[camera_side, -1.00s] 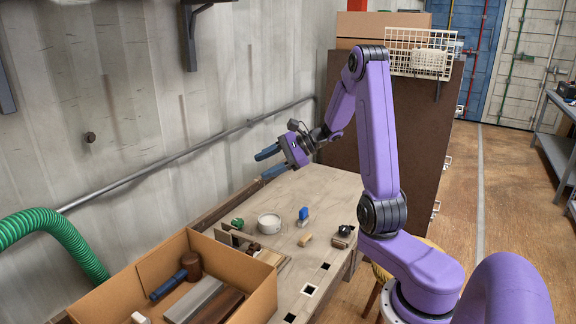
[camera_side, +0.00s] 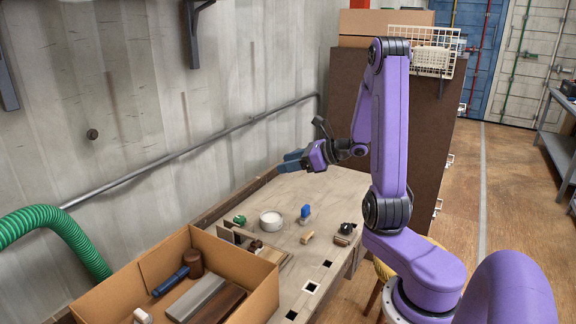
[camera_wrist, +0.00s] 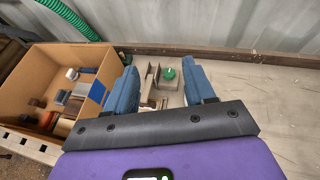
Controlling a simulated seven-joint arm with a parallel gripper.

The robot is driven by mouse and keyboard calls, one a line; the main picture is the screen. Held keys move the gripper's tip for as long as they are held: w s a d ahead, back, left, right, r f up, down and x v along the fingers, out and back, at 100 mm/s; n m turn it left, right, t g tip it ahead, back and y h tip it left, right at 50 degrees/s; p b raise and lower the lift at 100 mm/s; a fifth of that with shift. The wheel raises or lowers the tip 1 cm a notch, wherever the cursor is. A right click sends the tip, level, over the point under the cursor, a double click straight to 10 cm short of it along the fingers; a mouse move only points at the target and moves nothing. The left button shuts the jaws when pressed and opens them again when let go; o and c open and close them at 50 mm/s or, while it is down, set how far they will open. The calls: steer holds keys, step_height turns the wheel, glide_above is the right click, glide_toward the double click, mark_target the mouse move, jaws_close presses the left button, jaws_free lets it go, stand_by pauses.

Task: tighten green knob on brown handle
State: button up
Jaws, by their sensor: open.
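The green knob (camera_side: 239,219) sits on the wooden bench near the wall, left of a white round dish. In the wrist view the green knob (camera_wrist: 169,74) shows between my fingers, farther off, on or beside a small grey-brown fixture (camera_wrist: 152,80). My gripper (camera_side: 288,161) has blue fingers and hangs over the far end of the bench, well apart from the knob. In the wrist view my gripper (camera_wrist: 161,70) is open and nothing is held. A small brown piece (camera_side: 255,246) stands by the box; I cannot tell if it is the brown handle.
An open cardboard box (camera_side: 262,299) with brown, grey and blue pieces stands at the near left. The white dish (camera_side: 271,220), a blue-topped piece (camera_side: 305,213), a tan block (camera_side: 307,238) and a black knob (camera_side: 346,228) stand on the bench. The bench's far end is clear.

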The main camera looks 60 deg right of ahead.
steer(key=w+d+f+n+g+y, duration=0.1)
steer(key=w+d+f+n+y, duration=0.15)
steer(key=d+f, duration=0.45)
steer(key=n+g+y, duration=0.2)
steer(key=y, duration=0.1)
glide_toward(244, 219)
steer(key=x, duration=0.9)
steer(key=shift+w+d, duration=0.2)
steer(key=shift+d, duration=0.1)
steer(key=c, duration=0.8)
steer(key=shift+t, duration=0.3)
steer(key=shift+s+a+m+t+h, duration=0.2)
steer(key=shift+m+t+h, duration=0.4)
steer(key=shift+m+h, duration=0.6)
steer(key=shift+s+a+m+t+h, duration=0.1)
steer(key=shift+a+m+t+h, duration=0.15)
steer(key=shift+m+t+h, duration=0.65)
steer(key=shift+m+g+h, duration=0.25)
steer(key=shift+g, duration=0.05)
